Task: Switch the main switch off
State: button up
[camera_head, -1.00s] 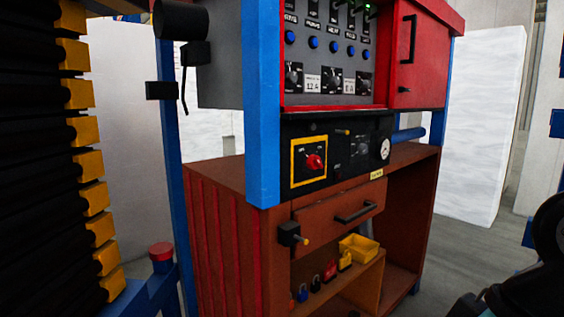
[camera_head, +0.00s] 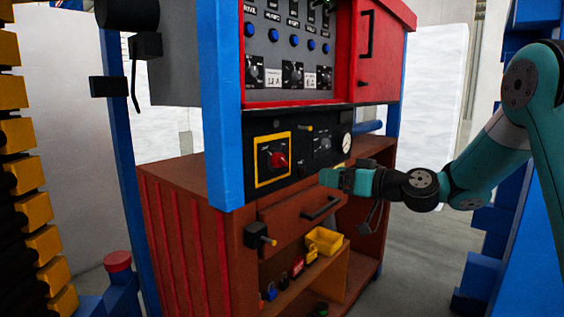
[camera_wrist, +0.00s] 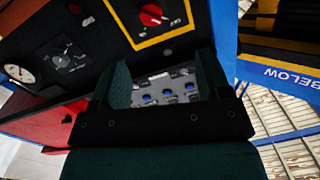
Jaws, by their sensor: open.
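The main switch appears to be the red rotary knob (camera_head: 278,160) inside a yellow square frame (camera_head: 258,172) on the black panel (camera_head: 310,130). It also shows at the top of the wrist view as a red knob (camera_wrist: 151,14) with part of its yellow frame (camera_wrist: 170,37). I cannot tell which mark the knob points at. My gripper (camera_head: 328,178) is to the right of the knob and slightly lower, apart from it. In the wrist view my gripper (camera_wrist: 164,68) has its two fingers spread with nothing between them.
A drawer with a black handle (camera_head: 321,208) is below the panel. A blue post (camera_head: 222,110) stands left of the switch. A black and white gauge (camera_head: 346,143) is at the panel's right end. A yellow bin (camera_head: 324,241) sits on the lower shelf.

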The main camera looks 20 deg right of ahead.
aim_at(285, 163)
jog(key=shift+t, duration=0.4)
jog(key=p+x, duration=0.2)
jog(key=x, duration=0.3)
jog(key=d+p+x, duration=0.1)
jog(key=p+x, duration=0.2)
jog(key=x, duration=0.3)
jog(key=w+p+x, duration=0.1)
jog(key=p+x, duration=0.1)
jog(key=x, duration=0.4)
jog(key=shift+d, duration=0.25)
jog(key=shift+c, duration=0.5)
jog(key=c, duration=0.8)
jog(key=b, duration=0.4)
jog(key=shift+f+n, duration=0.4)
jog(key=shift+r+n+b, duration=0.1)
jog(key=shift+n+b, duration=0.3)
jog(key=shift+b, duration=0.75)
jog(key=shift+r+b, duration=0.2)
jog(key=shift+b, duration=0.1)
jog(key=shift+c, duration=0.2)
